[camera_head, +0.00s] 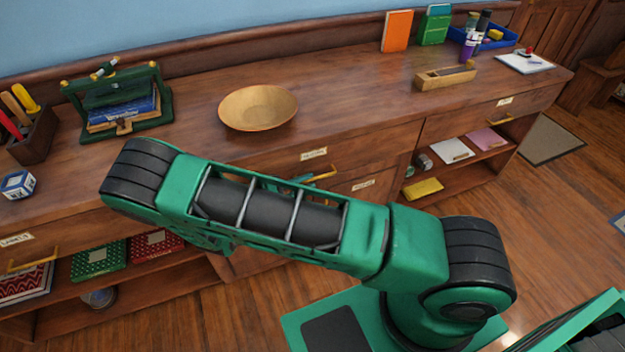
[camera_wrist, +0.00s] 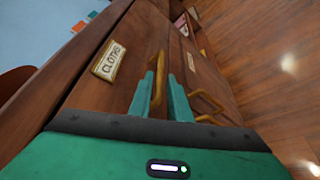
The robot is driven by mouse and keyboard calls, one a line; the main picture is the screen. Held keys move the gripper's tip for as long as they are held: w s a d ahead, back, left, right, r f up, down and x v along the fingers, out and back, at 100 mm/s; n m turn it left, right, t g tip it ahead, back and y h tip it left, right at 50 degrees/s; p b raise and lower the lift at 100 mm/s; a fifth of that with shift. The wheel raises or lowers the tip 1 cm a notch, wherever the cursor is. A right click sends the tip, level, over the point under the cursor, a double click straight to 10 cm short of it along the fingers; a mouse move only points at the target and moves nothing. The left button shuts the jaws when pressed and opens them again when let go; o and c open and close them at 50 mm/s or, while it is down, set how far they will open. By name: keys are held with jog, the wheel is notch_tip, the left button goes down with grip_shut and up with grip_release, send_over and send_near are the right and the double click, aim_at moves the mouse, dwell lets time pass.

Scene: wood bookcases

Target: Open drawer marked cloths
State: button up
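The drawer marked CLOTHS has a cream label (camera_wrist: 109,60) that I can read in the wrist view. Its yellow bar handle (camera_wrist: 160,75) is beside the label. My gripper (camera_wrist: 160,78) has its two teal fingers apart, one on each side of this handle, with a gap showing. I cannot tell whether either finger touches it. The drawer front looks flush with the cabinet. In the head view the handle (camera_head: 322,173) shows just above my arm, under a small label (camera_head: 314,153); my gripper is mostly hidden behind the arm.
Another drawer with a yellow handle (camera_wrist: 208,103) lies beside it in the wrist view. Open shelves flank the drawers.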

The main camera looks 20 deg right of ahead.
aim_at(314, 178)
jog(key=shift+x, duration=1.85)
jog(key=shift+c, duration=0.7)
grip_shut()
jog(key=shift+s, duration=0.15)
